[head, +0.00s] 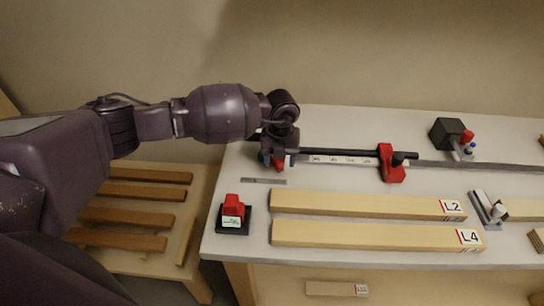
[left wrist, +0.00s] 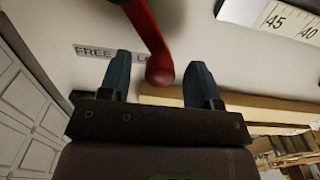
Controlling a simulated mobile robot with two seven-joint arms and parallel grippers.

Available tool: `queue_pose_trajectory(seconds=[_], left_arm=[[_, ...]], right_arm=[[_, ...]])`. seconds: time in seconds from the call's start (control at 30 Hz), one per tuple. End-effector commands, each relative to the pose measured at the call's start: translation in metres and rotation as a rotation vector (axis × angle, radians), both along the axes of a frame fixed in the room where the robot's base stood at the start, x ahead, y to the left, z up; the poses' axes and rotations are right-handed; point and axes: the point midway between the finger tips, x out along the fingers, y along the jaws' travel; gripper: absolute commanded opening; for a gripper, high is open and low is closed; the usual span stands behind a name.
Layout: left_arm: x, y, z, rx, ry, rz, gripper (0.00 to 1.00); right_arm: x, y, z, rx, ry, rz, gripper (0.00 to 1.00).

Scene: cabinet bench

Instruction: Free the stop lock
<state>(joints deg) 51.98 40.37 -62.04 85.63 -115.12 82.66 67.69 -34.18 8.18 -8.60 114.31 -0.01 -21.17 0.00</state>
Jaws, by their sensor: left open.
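My left gripper (head: 279,158) is over the left end of the rail, pointing down, with its jaws open. In the left wrist view its two blue-grey fingers (left wrist: 158,62) stand apart. A red lever (left wrist: 147,28) with a rounded end comes in from the top, and its end lies between the fingertips with gaps on both sides. A small label plate (left wrist: 95,51) reads "FREE" at left; the lever and a finger hide most of its other word, which starts with "L". In the head view the label (head: 263,181) lies in front of the gripper, which mostly hides the red lever.
A black rail with a white scale (head: 340,160) runs right to a red block (head: 391,165). Boards L2 (head: 360,204) and L4 (head: 370,235) lie in front. A red-topped stamp-like item (head: 233,215) stands at the bench's left edge. A black box (head: 448,134) is at the back right.

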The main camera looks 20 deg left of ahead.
Motion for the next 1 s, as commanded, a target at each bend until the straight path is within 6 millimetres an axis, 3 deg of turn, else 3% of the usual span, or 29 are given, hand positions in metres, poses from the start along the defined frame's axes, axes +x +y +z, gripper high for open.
queue_pose_trajectory(seconds=[0.07, 0.3, 0.57, 1.0], left_arm=[[0.0, 0.0, 0.0, 0.0, 0.0, 0.0, 0.56], [0.0, 0.0, 0.0, 0.0, 0.0, 0.0, 0.23], [-0.001, 0.001, 0.001, 0.0, 0.0, 0.0, 0.23], [-0.014, 0.015, 0.001, 0.001, 0.0, 0.001, 0.23]], right_arm=[[-0.003, -0.001, -0.002, -0.001, 0.006, -0.001, 0.43], [-0.009, -0.002, -0.008, 0.0, 0.022, -0.005, 0.43], [-0.007, -0.001, -0.005, -0.001, 0.018, -0.004, 0.43], [0.004, 0.0, 0.016, 0.0, -0.012, 0.002, 0.43]])
